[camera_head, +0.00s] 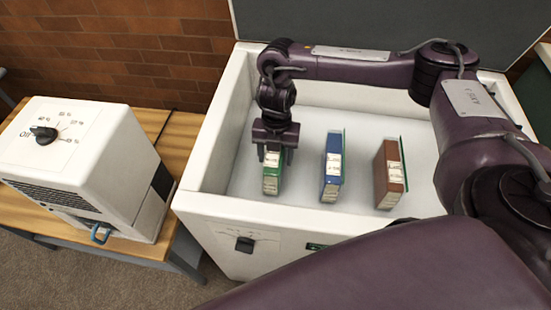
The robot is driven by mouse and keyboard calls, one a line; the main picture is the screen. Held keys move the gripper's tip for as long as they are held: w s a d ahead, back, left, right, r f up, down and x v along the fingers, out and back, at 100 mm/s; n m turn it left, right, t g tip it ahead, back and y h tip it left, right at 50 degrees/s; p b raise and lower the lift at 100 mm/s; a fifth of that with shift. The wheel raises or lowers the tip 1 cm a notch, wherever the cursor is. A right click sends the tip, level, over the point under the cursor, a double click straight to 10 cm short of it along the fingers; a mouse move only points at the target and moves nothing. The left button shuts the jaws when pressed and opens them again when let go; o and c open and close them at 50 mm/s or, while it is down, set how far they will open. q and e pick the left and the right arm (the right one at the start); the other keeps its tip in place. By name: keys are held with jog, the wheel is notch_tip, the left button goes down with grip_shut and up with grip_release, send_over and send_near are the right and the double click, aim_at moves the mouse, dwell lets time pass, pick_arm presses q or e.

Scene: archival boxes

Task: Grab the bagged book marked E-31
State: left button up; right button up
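Three upright bagged books stand in a row inside a white chest. They are a green book (271,182), a blue book (331,170) and a brown book (388,178). Each has a pale label on its spine, too small to read, so I cannot tell which is E-31. My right gripper (275,155) points down at the top of the green book, its fingers apart at the book's upper end. It hides that end, and I cannot tell whether the fingers press on the book. My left gripper is not in view.
The white chest (200,203) has raised walls around the books and a dark raised lid (390,25) behind. A white dial machine (90,165) stands on a wooden table (178,140) at left. The chest floor is clear between the books.

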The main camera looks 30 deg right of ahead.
jog(key=c, duration=1.1)
jog(key=shift+r, duration=0.1)
jog(key=shift+c, duration=0.2)
